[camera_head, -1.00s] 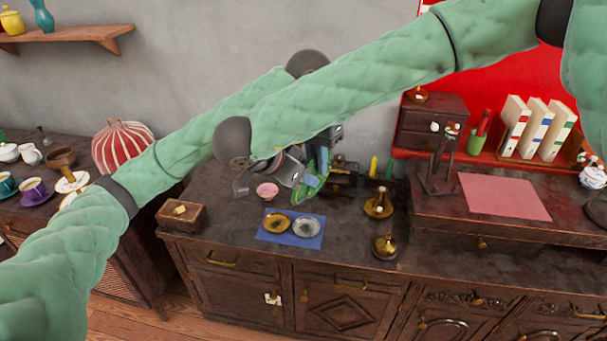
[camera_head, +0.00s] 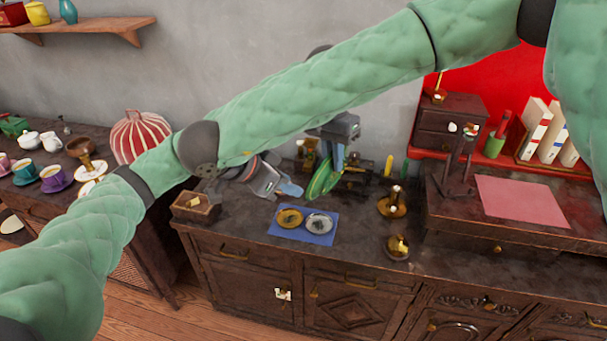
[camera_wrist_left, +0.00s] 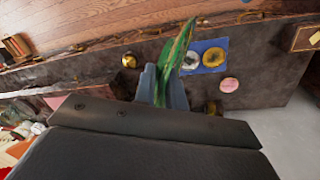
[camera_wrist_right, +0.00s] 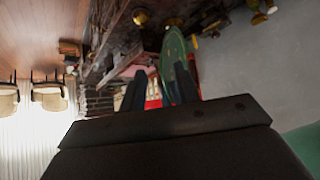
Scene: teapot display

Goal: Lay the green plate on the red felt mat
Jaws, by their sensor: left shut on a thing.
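The green plate (camera_head: 321,181) is tilted steeply on edge above the counter, behind the blue mat. My left gripper (camera_head: 337,158) is shut on its edge; in the left wrist view the plate (camera_wrist_left: 178,48) stands up between the fingers. My right gripper (camera_head: 287,188) is just left of the plate, apart from it in the head view. In the right wrist view its fingers (camera_wrist_right: 157,78) are spread, with the plate (camera_wrist_right: 173,50) beyond them. The red felt mat (camera_head: 522,200), pinkish and bare, lies on the raised counter at the right; it also shows in the left wrist view (camera_wrist_left: 72,101).
A blue mat (camera_head: 303,238) holds a gold and a silver dish. Brass pieces (camera_head: 392,206) (camera_head: 397,246) stand between it and the raised counter. A dark stand (camera_head: 455,172) is left of the red mat, with a small drawer cabinet (camera_head: 449,118) behind.

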